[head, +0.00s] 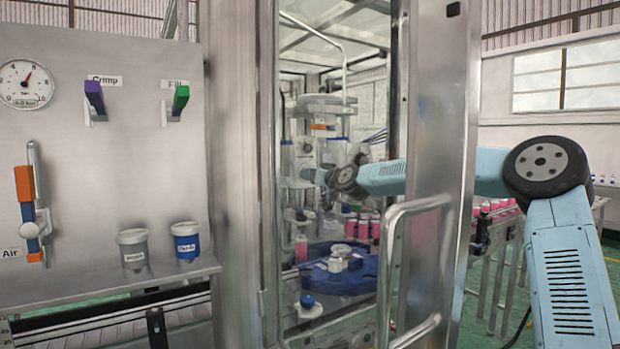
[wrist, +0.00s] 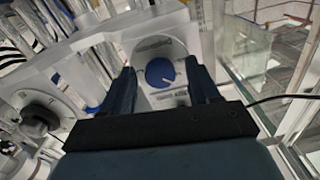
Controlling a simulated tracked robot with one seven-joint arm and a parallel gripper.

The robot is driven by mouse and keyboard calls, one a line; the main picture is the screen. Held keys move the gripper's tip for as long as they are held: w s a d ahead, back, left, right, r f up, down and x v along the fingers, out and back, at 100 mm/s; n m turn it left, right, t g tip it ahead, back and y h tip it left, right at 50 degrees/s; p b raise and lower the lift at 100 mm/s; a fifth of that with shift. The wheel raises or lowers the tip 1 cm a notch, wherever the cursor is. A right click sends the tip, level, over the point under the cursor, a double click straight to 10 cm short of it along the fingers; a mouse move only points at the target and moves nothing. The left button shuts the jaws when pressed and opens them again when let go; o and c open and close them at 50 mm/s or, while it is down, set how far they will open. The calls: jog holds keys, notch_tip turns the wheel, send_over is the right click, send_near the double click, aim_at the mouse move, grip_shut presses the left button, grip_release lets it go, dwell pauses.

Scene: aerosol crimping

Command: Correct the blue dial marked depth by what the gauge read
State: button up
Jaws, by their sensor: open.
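In the wrist view the blue dial (wrist: 161,72) with a white pointer line sits on a pale round-topped plate. A small label is above it and another below; I cannot read either. My gripper (wrist: 165,82) is open, with one dark finger on each side of the dial. Whether the fingers touch it I cannot tell. In the head view my arm reaches through the open doorway into the machine; the gripper's tips and the dial are too small to make out there.
A steel door with a handle (head: 388,265) stands beside my arm. Inside the machine, a blue turntable (head: 355,275) and pink cans (head: 362,228) sit below my arm. In the wrist view, a black-and-white knob (wrist: 40,112) is left and a glass panel (wrist: 247,50) right.

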jog(key=v, duration=1.3)
jog(key=shift+s+d, duration=0.25)
jog(key=shift+d, duration=0.05)
dwell(0.4)
